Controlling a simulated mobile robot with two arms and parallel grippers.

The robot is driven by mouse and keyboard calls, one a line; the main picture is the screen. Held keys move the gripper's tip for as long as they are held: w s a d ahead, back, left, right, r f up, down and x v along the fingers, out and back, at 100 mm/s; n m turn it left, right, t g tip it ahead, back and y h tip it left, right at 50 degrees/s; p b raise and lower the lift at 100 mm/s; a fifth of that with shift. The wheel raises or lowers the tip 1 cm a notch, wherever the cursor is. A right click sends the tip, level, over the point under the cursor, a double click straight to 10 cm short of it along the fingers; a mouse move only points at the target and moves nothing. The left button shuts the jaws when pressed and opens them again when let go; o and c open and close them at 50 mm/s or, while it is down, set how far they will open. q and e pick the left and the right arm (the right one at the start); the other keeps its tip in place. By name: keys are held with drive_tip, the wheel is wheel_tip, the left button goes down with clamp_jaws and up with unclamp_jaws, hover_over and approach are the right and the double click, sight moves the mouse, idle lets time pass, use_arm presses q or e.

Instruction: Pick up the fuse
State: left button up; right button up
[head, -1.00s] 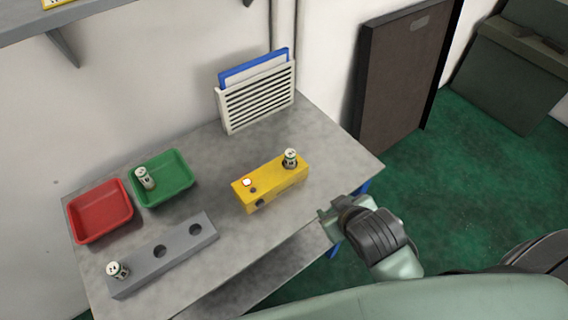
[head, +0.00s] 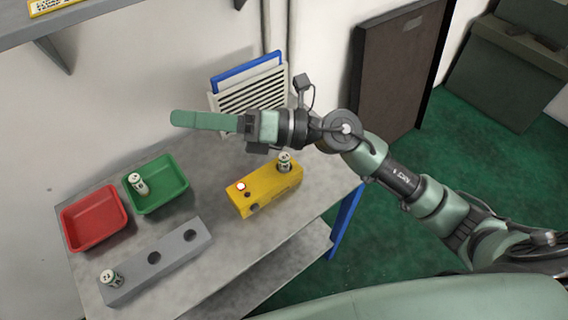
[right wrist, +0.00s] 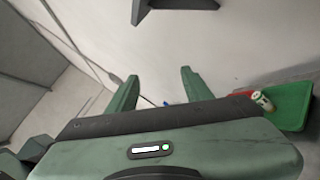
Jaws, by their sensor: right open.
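Three small white cylindrical fuses with dark markings are in the head view. One fuse (head: 139,184) is in the green tray, leaning on its wall. One fuse (head: 284,161) stands in the yellow block (head: 264,194), and one fuse (head: 111,279) stands at the near end of the grey block (head: 176,262). My right gripper (head: 176,118) is raised above the table, pointing left, apart from every fuse. In the right wrist view its two fingers (right wrist: 160,75) are spread with nothing between them. A fuse (right wrist: 262,100) shows there at the right. My left gripper is not in view.
The green tray (head: 178,196) and red tray (head: 104,239) sit side by side at the table's left. The grey block has two empty holes. The yellow block has a lit button (head: 241,187). A slatted holder (head: 228,100) with a blue-edged panel stands at the back, partly behind my right arm.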

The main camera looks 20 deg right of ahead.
wheel_tip(320, 180, down, 5)
drive_tip(key=n+g+h, duration=0.3)
drive_tip(key=n, duration=0.1)
drive_tip(key=n+g+h, duration=0.1)
drive_tip(key=n+h, duration=0.2)
drive_tip(key=h, duration=0.9)
hover_over(285, 156)
drive_tip(key=s+d, duration=0.2)
wheel_tip(285, 156, down, 12)
drive_tip(key=x, duration=0.2)
drive_tip(key=p+x, duration=0.1)
drive_tip(key=x, duration=0.1)
drive_tip(key=w+p+x, duration=0.1)
drive_tip(key=x, duration=0.1)
drive_tip(key=shift+f, duration=0.35)
drive_tip(key=shift+w+a+f, duration=0.1)
drive_tip(key=shift+f, duration=0.15)
clamp_jaws()
